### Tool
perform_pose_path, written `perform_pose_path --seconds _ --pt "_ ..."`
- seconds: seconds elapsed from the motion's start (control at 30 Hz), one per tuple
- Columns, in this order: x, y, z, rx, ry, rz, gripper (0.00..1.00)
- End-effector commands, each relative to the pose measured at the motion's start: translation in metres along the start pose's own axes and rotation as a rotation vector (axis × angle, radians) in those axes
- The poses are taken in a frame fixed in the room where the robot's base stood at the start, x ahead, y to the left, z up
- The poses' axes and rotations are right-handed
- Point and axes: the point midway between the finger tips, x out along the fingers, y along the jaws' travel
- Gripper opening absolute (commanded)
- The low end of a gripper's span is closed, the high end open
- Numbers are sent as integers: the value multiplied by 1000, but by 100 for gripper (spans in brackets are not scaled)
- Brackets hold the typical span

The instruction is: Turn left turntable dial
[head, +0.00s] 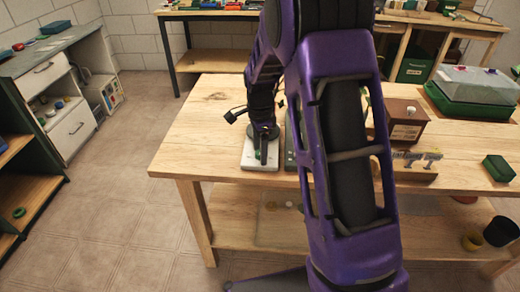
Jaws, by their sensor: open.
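A small pale, flat-based device (252,163), which looks like the left turntable, sits near the front left of the wooden table (205,135). My gripper (263,153) points down right over it, with its fingers at or just above its top. The fingers are open, though too small to see clearly. The dial is hidden behind my gripper or too small to make out, and I cannot tell whether the fingers touch it. A darker device (291,158) stands just to the right, mostly covered by my purple arm.
Right of my arm are a brown box (406,125), a wooden rack (415,168), a green box (498,168) and a green tray with a clear lid (475,85). The table's left part is clear. Cabinets (70,130) stand at the left, with open floor between.

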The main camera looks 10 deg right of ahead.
Motion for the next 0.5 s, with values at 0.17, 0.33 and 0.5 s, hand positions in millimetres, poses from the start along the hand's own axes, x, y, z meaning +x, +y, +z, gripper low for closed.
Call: perform_pose_path --seconds 0.17,0.33,0.5 --pt "0 0 0 0 0 0 51" --pt "0 0 0 0 0 0 21" --pt "-1 0 0 0 0 0 0"
